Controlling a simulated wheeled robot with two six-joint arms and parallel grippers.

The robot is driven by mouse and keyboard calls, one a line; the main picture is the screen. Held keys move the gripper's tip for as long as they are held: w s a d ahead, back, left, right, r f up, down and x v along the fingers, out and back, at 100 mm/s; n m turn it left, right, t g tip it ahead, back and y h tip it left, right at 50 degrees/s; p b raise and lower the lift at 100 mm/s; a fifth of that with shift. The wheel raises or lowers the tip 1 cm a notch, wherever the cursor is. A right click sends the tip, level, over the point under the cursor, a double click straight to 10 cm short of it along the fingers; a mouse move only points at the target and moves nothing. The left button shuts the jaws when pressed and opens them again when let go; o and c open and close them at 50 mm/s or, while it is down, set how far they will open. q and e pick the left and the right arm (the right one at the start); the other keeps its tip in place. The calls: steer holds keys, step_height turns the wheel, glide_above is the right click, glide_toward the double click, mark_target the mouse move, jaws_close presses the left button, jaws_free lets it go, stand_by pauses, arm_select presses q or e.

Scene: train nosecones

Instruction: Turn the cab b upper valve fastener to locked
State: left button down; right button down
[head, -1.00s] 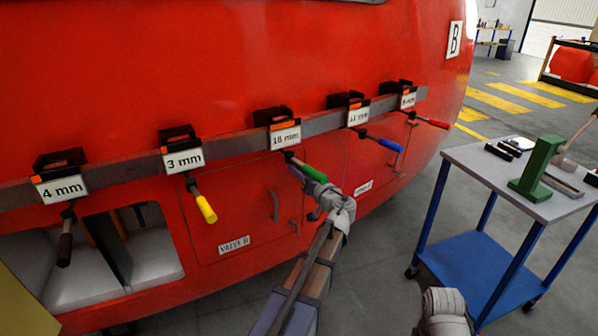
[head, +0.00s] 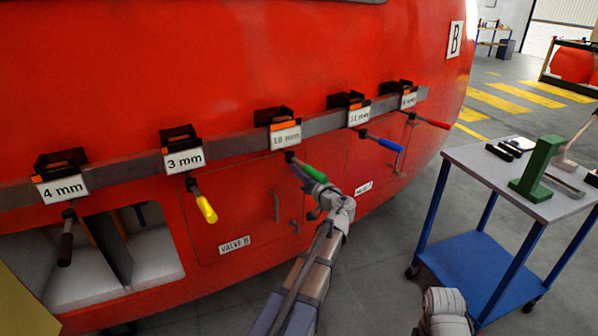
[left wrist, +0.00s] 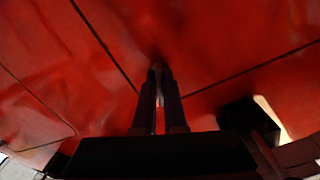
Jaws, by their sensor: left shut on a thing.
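The red cab side carries a door labelled VALVE B (head: 234,244), with a grey handle (head: 276,205). My left gripper (head: 299,174) reaches up to the upper right of this door, beside the green-handled tool (head: 315,173) hanging under the 18 mm sign. In the left wrist view, the two dark fingers of my left gripper (left wrist: 158,68) are close together. Their tips meet the red panel near door seams, at a small dark fastener (left wrist: 157,63). The fingers mostly cover the fastener, so I cannot read its turn.
A grey rail (head: 225,147) with several signed tool holders crosses the cab, including a yellow-handled tool (head: 206,209) and a blue-handled tool (head: 390,145). An open bay (head: 155,258) lies at the left. A blue cart (head: 488,262) stands at the right.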

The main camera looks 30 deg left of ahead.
arm_select(q)
steer(key=shift+m, duration=0.3)
steer(key=m, duration=0.6)
steer(key=shift+m, duration=0.3)
steer(key=m, duration=0.6)
stand_by(0.5)
steer(key=c, duration=1)
jaws_free()
